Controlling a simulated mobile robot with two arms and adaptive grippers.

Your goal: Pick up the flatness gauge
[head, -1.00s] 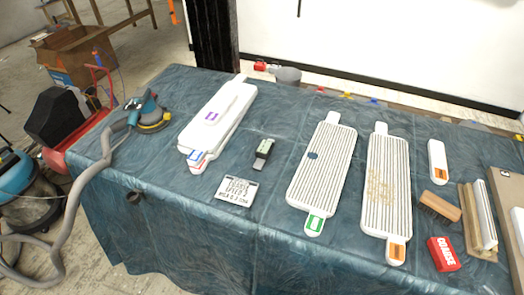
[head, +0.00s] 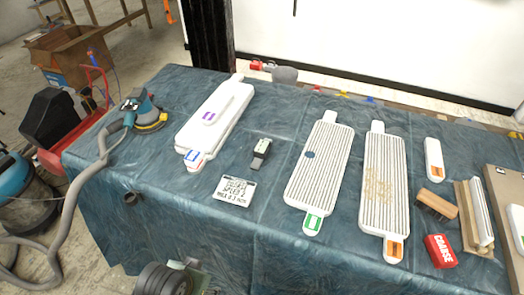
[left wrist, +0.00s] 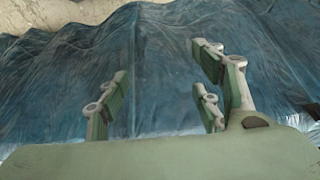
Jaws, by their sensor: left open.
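A small dark block with a grey top, which looks like the flatness gauge (head: 261,153), lies on the blue cloth-covered table (head: 150,225) in the head view, between the white stack and the ribbed boards. Part of my left arm with the left gripper (head: 190,272) shows at the bottom edge of the head view, in front of the table and well short of the gauge. In the left wrist view the left gripper's fingers (left wrist: 160,95) are spread apart with only blue cloth beyond them. The gauge does not show there. My right gripper is not in view.
A printed card (head: 235,191) lies just in front of the gauge. A stack of white boards (head: 215,120) is to its left and a ribbed board (head: 318,165) to its right. A sander (head: 145,112) with a hose is at the far left. The table's front left is mostly clear.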

